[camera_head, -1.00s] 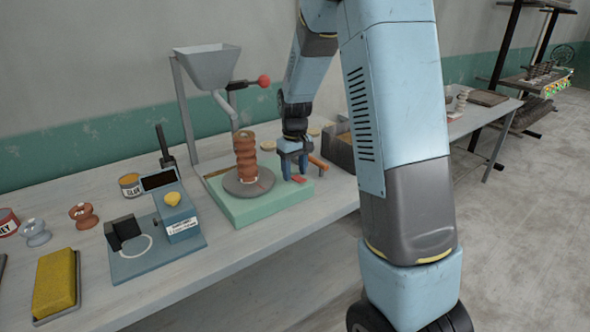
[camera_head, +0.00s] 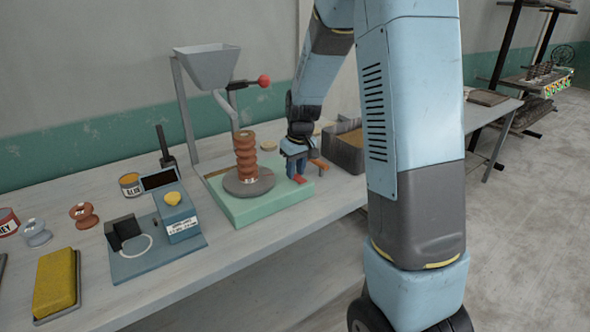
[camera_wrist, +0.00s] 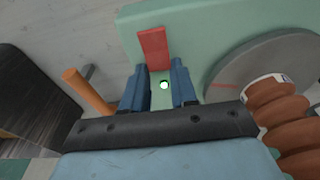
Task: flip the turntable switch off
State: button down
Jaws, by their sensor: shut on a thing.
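The turntable is a pale green base (camera_head: 262,207) with a round grey wheel (camera_head: 238,189). My gripper (camera_wrist: 160,72) is low over the base's right corner and shut on the red switch, with a finger on each side. A small green light (camera_wrist: 164,85) glows between the fingers. The fingers partly hide the switch's near end.
An orange rod (camera_wrist: 88,92) is close beside my gripper. A dark bin (camera_head: 343,153) stands to its right. A hopper stand (camera_head: 207,68) with a red-knobbed lever rises behind the turntable. A blue scale (camera_head: 160,236) stands to the left. The table's front edge is close.

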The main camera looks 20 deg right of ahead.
jog(key=shift+s+d+r+t+y, duration=0.1)
jog(key=shift+s+t+y, duration=0.1)
jog(key=shift+t, duration=0.4)
jog(key=shift+s+r+t+y, duration=0.1)
jog(key=shift+s+t+y, duration=0.1)
jog(key=shift+t, duration=0.4)
jog(key=c, duration=0.9)
grip_release()
jog(key=shift+r, duration=0.1)
jog(key=v, duration=1.3)
jog(key=shift+s+d+r, duration=0.1)
jog(key=shift+s+r, duration=0.1)
jog(key=shift+s, duration=0.05)
